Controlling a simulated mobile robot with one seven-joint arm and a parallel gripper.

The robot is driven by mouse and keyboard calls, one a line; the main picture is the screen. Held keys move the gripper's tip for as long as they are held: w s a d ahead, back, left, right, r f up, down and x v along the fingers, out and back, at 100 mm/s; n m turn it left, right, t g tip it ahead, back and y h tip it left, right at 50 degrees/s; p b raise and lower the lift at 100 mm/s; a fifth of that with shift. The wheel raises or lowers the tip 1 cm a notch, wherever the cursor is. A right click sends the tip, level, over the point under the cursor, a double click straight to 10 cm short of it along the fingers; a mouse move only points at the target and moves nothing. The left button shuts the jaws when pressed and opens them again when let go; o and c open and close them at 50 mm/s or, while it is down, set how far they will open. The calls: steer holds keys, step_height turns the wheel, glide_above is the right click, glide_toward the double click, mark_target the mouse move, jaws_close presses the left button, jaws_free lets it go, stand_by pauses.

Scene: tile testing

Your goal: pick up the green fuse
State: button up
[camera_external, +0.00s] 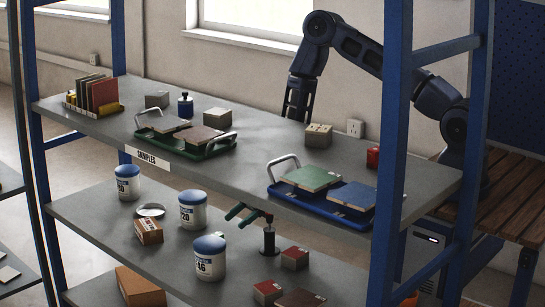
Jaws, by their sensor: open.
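I cannot make out anything that is surely a green fuse. The green things in view are a green tile (312,177) in the blue tray, a dark green tray (216,151) on the top shelf, and a green handle (236,211) on a black-stemmed tool on the lower shelf. My gripper (295,116) points down at the back edge of the top shelf, left of a beige block. It is open, with nothing seen between its fingers. The fingertips are dark and small here.
The blue tray (340,218) also holds a blue tile (352,195). Grey blocks (217,117), a dark bottle (185,106) and a tile rack (98,110) stand on the top shelf (250,168). Blue posts (392,140) frame it. White tubs (193,211) crowd the lower shelf.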

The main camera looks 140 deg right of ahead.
steer(key=x, duration=1)
steer(key=shift+w+d+f, duration=0.1)
steer(key=shift+w+d, duration=0.05)
steer(key=shift+w, duration=0.1)
steer(key=c, duration=1.1)
